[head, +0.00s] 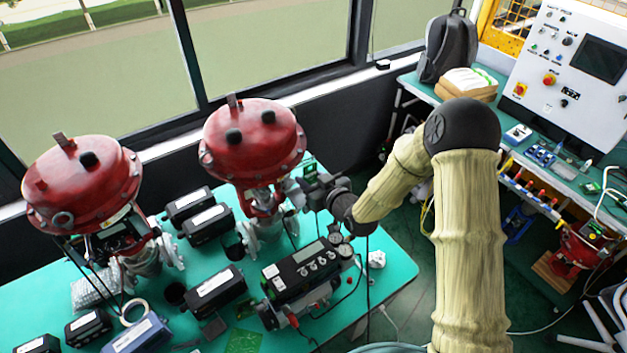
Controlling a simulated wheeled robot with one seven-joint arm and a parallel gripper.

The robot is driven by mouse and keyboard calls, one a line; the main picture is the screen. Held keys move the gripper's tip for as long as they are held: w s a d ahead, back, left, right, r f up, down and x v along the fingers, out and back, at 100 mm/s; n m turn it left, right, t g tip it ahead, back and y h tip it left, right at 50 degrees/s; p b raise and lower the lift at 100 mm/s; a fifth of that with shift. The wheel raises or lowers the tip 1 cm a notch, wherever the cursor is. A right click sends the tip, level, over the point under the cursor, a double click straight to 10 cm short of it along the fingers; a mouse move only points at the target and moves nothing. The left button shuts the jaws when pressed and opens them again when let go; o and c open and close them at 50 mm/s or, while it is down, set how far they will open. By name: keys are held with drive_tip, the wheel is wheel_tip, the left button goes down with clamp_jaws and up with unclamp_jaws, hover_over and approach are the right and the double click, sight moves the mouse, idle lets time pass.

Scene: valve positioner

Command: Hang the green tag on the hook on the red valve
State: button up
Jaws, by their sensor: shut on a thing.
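Two red valves with domed tops stand on the table, the left one (82,188) and the right one (253,145). My gripper (309,190) is dark and small in the head view, beside the right valve's stem, at the right edge below its dome. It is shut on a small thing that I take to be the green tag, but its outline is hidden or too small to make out. I cannot tell whether it touches the valve. I cannot make out the hook.
A black positioner box with gauges (305,270) stands below my gripper. Black boxes (207,222) and a tape ring (134,312) lie on the green table (385,265). A flat green piece (243,340) lies at the front. A bench with a control panel (570,75) is at right.

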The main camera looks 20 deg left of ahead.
drive_tip(key=shift+w+a+f, duration=0.15)
drive_tip(key=shift+w+a, duration=0.25)
drive_tip(key=shift+a, duration=0.05)
drive_tip(key=shift+w+a+f, duration=0.1)
drive_tip(key=shift+a+f, duration=0.05)
drive_tip(key=shift+f, duration=0.05)
drive_tip(key=shift+b, duration=0.55)
drive_tip(key=shift+f+b, duration=0.15)
drive_tip(key=shift+b, duration=0.2)
